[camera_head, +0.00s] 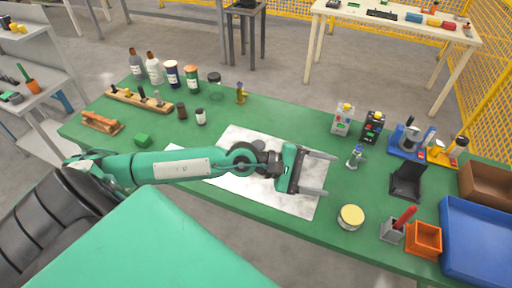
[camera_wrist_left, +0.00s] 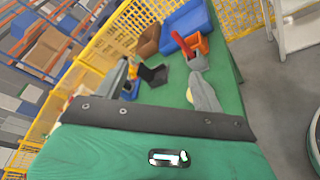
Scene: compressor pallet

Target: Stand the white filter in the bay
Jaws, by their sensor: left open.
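A short, round white can with a pale yellow top (camera_head: 350,217) stands on the green bench near its front edge; I cannot tell whether it is the white filter. A blue base (camera_head: 397,153) at the right carries a grey-white cylinder (camera_head: 410,138) and small blue, red and yellow parts. I cannot tell for sure which place is the bay. My left gripper (camera_head: 329,173) is open and empty, its fingers pointing right, left of and behind the can. In the left wrist view, its two fingers are spread apart, with the bench between them. My right gripper is not in view.
A black angled stand (camera_head: 407,181), an orange bin (camera_head: 424,241), a grey holder with a red handle (camera_head: 391,231) and a blue tray (camera_head: 477,240) crowd the right end. A small valve-like part (camera_head: 356,157) stands near my fingers. A white sheet (camera_head: 290,198) lies below my arm.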

